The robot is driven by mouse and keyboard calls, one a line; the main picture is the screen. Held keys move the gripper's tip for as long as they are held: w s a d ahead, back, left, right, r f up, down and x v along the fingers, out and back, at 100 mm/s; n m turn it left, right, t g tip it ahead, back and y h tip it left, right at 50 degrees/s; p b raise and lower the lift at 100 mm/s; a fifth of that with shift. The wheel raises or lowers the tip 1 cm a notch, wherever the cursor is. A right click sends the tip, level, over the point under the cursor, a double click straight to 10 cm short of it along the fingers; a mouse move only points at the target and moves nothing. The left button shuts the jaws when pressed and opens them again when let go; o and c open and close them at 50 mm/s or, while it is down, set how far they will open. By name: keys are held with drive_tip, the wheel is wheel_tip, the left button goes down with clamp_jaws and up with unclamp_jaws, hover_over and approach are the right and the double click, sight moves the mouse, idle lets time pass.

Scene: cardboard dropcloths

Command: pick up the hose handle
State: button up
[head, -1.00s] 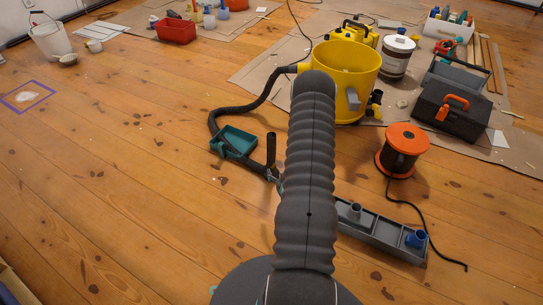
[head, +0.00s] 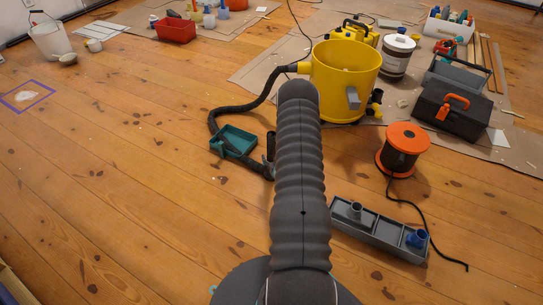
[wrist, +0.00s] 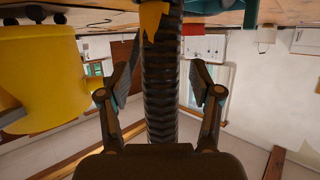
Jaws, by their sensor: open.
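The dark ribbed hose (head: 222,127) runs from the yellow vacuum drum (head: 346,75) in the head view, curves past a teal tray and goes behind my arm. I cannot make out its handle there; my arm covers that end. In the wrist view, which looks upside down, a dark ribbed length (wrist: 162,85) passes between the two fingers of my gripper (wrist: 160,84). The fingers are spread, with visible gaps to it on both sides. In the head view only a dark piece beside my arm shows, probably a finger.
The teal tray (head: 233,141) lies left of my arm. A grey tray (head: 376,232) with a blue fitting and an orange cable reel (head: 404,146) stand to the right. A dark toolbox (head: 451,111) is further right. The floor at left is mostly clear.

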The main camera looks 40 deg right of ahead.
drive_tip(key=shift+x, duration=1.05)
clamp_jaws()
